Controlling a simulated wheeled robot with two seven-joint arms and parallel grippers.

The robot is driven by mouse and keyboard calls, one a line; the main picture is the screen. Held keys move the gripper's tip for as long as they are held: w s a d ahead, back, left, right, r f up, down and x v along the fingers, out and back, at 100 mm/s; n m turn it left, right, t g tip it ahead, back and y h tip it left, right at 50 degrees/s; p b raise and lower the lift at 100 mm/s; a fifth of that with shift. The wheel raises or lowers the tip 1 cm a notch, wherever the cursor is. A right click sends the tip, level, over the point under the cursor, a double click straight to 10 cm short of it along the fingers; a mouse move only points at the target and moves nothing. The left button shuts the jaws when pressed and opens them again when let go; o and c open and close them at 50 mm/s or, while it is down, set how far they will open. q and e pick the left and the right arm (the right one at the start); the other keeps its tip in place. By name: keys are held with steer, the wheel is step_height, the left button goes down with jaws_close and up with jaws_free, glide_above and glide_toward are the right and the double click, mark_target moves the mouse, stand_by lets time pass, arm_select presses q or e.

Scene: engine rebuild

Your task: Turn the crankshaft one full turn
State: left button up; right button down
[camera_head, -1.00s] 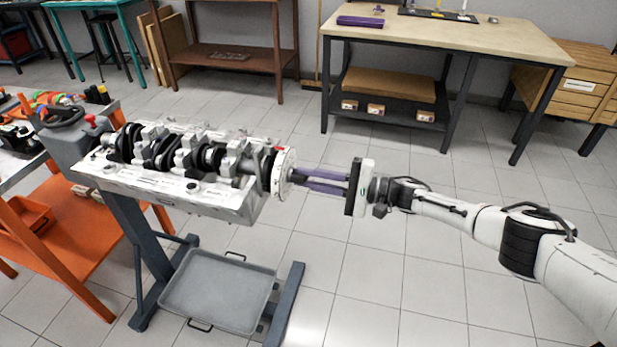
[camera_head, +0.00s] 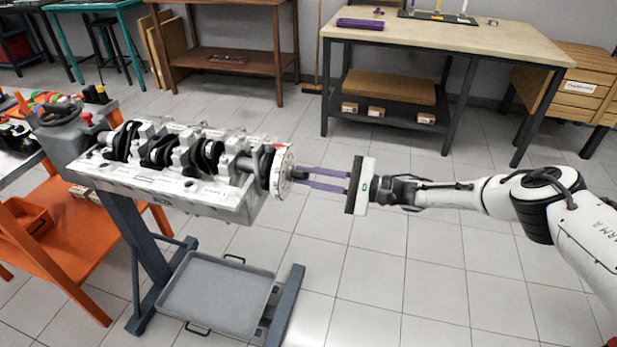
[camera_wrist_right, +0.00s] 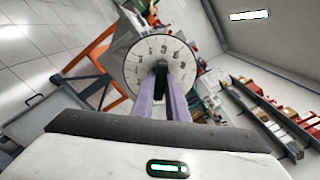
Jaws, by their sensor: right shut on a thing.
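The crankshaft (camera_head: 204,155) lies along the top of a pale engine block (camera_head: 160,186) held on a grey stand. A white round dial plate (camera_head: 282,170) sits at its right end; the right wrist view shows numbers around this plate (camera_wrist_right: 147,48). My right gripper (camera_head: 293,177) comes in from the right, in line with the shaft. Its two long purple fingers are shut on the crankshaft's end at the middle of the dial, also seen in the right wrist view (camera_wrist_right: 161,72). The exact contact is partly hidden by the fingers. My left gripper is out of view.
A grey drip tray (camera_head: 217,296) lies low on the stand's base. An orange cart (camera_head: 75,255) stands at the left. A workbench (camera_head: 440,40) stands behind at the right. The floor around my right arm is clear.

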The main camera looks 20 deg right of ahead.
stand_by(0.3)
steer(key=c, duration=1.7)
jaws_free()
steer(key=shift+c, duration=0.2)
steer(key=v, duration=1)
steer(key=shift+s+d, duration=0.1)
steer(key=shift+s, duration=0.05)
